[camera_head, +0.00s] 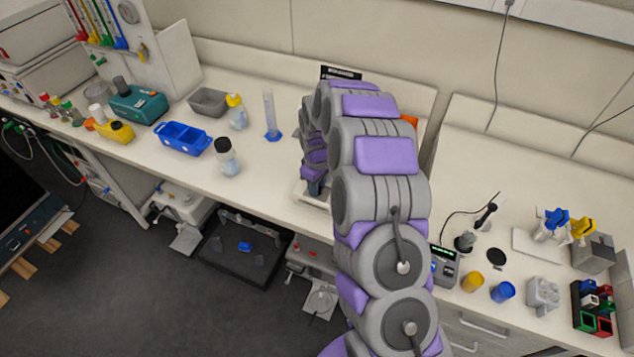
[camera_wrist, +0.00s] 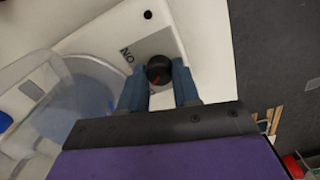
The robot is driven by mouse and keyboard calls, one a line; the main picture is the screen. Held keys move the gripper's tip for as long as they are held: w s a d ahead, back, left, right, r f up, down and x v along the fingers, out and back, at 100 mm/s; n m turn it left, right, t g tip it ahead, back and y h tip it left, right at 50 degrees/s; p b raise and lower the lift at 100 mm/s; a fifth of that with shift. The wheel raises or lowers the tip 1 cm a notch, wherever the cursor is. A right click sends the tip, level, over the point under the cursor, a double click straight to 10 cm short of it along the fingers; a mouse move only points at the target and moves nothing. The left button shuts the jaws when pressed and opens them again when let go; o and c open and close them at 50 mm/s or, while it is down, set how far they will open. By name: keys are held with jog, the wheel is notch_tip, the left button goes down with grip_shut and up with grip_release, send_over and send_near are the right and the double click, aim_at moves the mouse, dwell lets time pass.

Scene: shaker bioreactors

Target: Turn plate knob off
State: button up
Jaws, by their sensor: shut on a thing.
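Printed letters by the knob read as "NO" from this angle. My gripper (camera_wrist: 160,80) has its two blue-grey fingers on either side of the knob and is shut on it. In the head view, my gripper (camera_head: 314,182) reaches down at a white device (camera_head: 310,196) near the bench's front edge. My arm hides most of that device, and the knob does not show there.
A clear container (camera_wrist: 75,105) stands close to the left finger in the wrist view.

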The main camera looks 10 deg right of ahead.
jog(key=shift+w+r+n+p, duration=0.1)
jog(key=shift+n+p, duration=0.2)
jog(key=shift+n, duration=1)
jog(key=o, duration=1.1)
jog(key=shift+c, duration=0.2)
notch_tip(320, 180, up, 17)
jog(key=p, duration=0.1)
